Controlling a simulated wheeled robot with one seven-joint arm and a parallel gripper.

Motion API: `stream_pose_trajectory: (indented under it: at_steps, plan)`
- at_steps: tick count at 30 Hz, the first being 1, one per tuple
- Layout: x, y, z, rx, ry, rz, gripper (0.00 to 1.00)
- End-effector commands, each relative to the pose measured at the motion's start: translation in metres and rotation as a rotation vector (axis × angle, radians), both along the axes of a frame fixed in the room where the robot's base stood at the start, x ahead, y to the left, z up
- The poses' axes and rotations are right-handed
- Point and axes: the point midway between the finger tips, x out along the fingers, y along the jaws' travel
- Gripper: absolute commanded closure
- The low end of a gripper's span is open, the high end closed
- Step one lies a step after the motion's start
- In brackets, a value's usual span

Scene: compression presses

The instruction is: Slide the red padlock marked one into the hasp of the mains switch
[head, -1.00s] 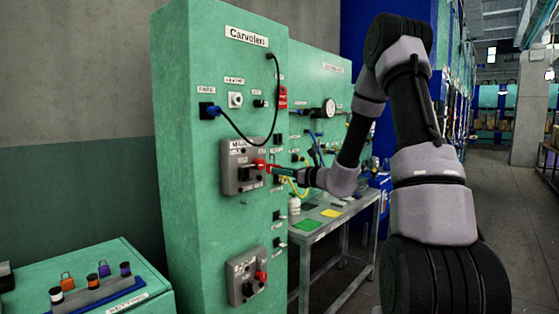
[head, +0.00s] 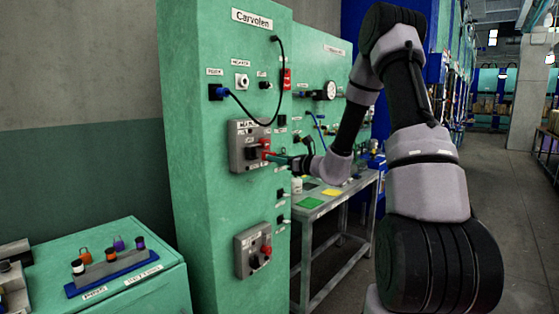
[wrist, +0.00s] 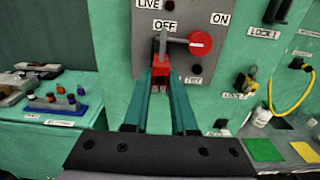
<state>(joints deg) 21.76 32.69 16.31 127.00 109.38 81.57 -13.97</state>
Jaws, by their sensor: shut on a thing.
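The mains switch is a grey box (head: 237,158) on the green cabinet. In the wrist view its plate (wrist: 150,20) carries LIVE, OFF and ON labels. A red round knob (wrist: 200,43) on a grey lever sits right of the padlock's top. My gripper (wrist: 161,85) is shut on the red padlock (wrist: 161,70), held upright with its grey shackle (wrist: 162,42) upward at the switch front. I cannot tell whether the shackle is through the hasp, and no number is readable. In the head view my gripper (head: 275,157) is at the box's right side.
A second grey switch box (head: 242,250) with a red knob is lower on the cabinet. A black cable (head: 262,122) loops above the mains switch. A bench with a blue tray (head: 130,274) of coloured items stands at left. A table with green and yellow pads (head: 310,203) stands at right.

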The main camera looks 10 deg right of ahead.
Motion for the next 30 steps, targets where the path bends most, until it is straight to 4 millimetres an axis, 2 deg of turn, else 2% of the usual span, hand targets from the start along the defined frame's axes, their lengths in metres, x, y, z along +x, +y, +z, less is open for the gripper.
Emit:
stream_pose_trajectory:
  at_steps: [12,30]
  plan:
    - [0.029,0.021,0.0,0.0,-0.001,0.001,1.0]
    - [0.033,0.024,0.0,-0.001,-0.001,0.0,1.0]
